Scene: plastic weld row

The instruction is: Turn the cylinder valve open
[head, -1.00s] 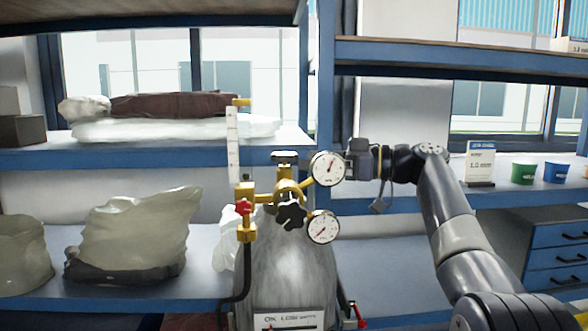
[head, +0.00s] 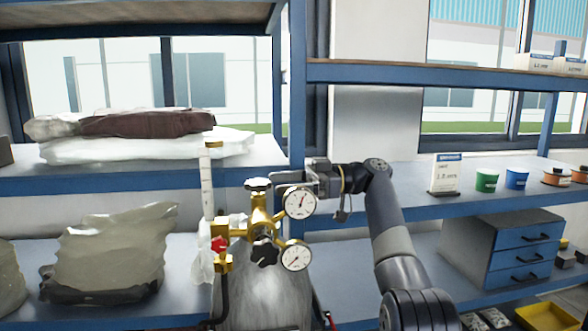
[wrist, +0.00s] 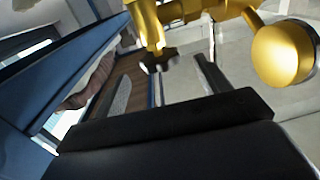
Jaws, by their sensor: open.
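The cylinder valve's handwheel (head: 257,184) is a dark, lobed knob on top of the brass valve (head: 258,208) in the head view. The grey gas cylinder (head: 268,290) stands below. My gripper (head: 282,179) comes from the right, level with the handwheel, its fingers pointing left and partly behind the upper gauge. In the wrist view, my gripper (wrist: 160,70) is open. The dark handwheel (wrist: 158,60) shows between and beyond its fingertips; I cannot tell whether they touch it. Brass parts fill the top of that view.
The upper gauge (head: 299,203) sits close below my gripper. A lower gauge (head: 296,256), a black regulator knob (head: 264,251) and a red knob (head: 219,245) are lower on the brass fittings. Shelves behind hold a brown bag (head: 150,123) and coloured spools (head: 487,181).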

